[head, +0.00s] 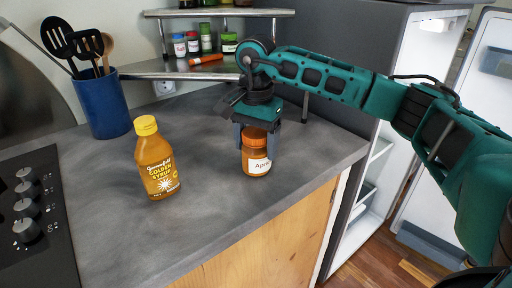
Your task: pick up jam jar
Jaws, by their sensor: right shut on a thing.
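The jam jar (256,163) is a small amber jar with an orange lid and a white label that seems to read "Apri...". It is upright at the right part of the grey counter, near its front edge. My right gripper (257,136) comes down from above and is shut on the jar, with a finger on each side of its lid. I cannot tell whether the jar touches the counter or is slightly above it. My left gripper is not in view.
A golden syrup bottle (156,160) stands left of the jar. A blue utensil pot (102,106) is at the back left, and a hob with knobs (27,207) at the left edge. A corner shelf (180,69) holds several spice jars. An open fridge (370,190) stands at right.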

